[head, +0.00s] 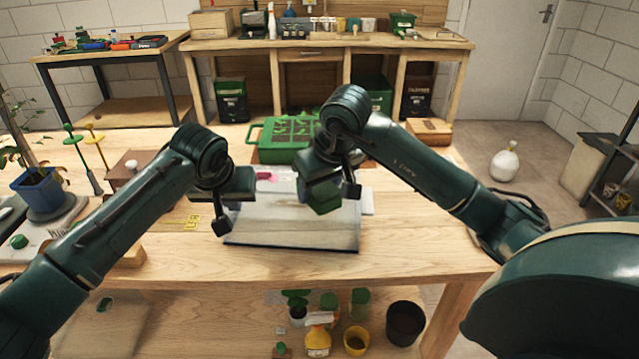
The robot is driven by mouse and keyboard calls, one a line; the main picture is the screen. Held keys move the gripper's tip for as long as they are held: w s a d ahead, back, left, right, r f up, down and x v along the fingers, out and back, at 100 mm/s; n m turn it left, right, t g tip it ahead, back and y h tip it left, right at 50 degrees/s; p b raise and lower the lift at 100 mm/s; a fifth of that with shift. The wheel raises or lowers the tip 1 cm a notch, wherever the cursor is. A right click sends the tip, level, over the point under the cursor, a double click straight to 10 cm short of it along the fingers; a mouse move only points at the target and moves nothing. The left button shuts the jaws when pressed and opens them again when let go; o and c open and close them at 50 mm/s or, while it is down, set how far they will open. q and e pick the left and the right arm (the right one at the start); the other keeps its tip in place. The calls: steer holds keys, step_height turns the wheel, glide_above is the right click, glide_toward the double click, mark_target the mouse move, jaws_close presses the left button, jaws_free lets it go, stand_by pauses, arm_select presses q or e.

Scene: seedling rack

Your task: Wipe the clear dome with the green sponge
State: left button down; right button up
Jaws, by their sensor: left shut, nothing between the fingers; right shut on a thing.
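The clear dome (290,232) is a see-through box on the wooden table, in the middle of the head view. A small pink patch (266,177) shows at its far left part; I cannot tell whether it is on the dome or behind it. My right gripper (321,178) is over the dome's right half, shut on the dark green sponge (324,198). I cannot tell whether the sponge touches the dome. My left gripper (240,186) is shut and empty at the dome's left side, and partly hides that edge.
A green seedling tray (285,153) stands right behind the dome. At the left are a potted plant (40,190), a brown box (124,170) and yellow and green stakes (95,140). Pots and a yellow bottle (317,341) are below the table's front edge. The table's front right is clear.

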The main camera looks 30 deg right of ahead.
steer(key=shift+f, duration=0.9)
